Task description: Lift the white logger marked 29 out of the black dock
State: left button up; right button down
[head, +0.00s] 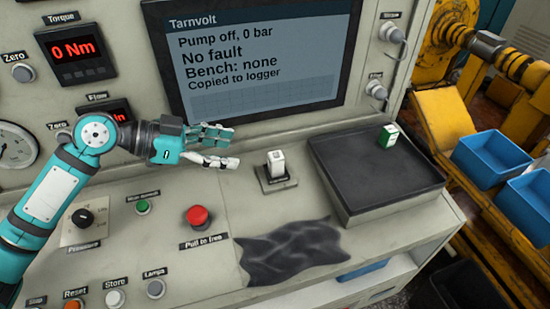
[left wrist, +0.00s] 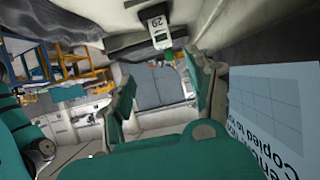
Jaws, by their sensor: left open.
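The white logger (head: 277,160) stands upright in the small dark dock (head: 268,185) on the console top. In the left wrist view the logger (left wrist: 158,28) shows at the top with a number that reads 29 and a small green patch. My right gripper is not in view.
A green and white block (head: 389,137) sits on a black tray (head: 350,180) to the right. A crumpled dark cloth (head: 290,252) lies in front of the dock. A red button (head: 197,216) stands left of it. A screen (head: 255,50) rises behind.

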aim_at(274, 156)
pick_arm(q)
jog(key=p+x, duration=0.1)
jog(key=x, duration=0.2)
jog(key=p+x, duration=0.1)
jog(key=x, duration=0.2)
jog(key=shift+w+d+f, duration=0.15)
jog(key=shift+w+d, duration=0.05)
jog(key=shift+w, duration=0.1)
jog(key=shift+w+d+f, duration=0.1)
jog(key=shift+d+f, duration=0.1)
jog(key=shift+d, duration=0.25)
jog(key=shift+w+d+f+p, duration=0.15)
jog(key=shift+d+p, duration=0.15)
jog(key=shift+p, duration=0.15)
jog(key=p+x, duration=0.1)
jog(key=x, duration=0.2)
jog(key=shift+w+d+f+p, duration=0.15)
jog(key=shift+w+f+p, duration=0.15)
jog(key=shift+p, duration=0.1)
jog(key=shift+d+f, duration=0.25)
jog(key=shift+d, duration=0.05)
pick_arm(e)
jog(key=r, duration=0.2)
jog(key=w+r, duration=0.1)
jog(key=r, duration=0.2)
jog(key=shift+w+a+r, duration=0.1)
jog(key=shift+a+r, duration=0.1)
pick_arm(q)
jog(key=shift+a, duration=0.1)
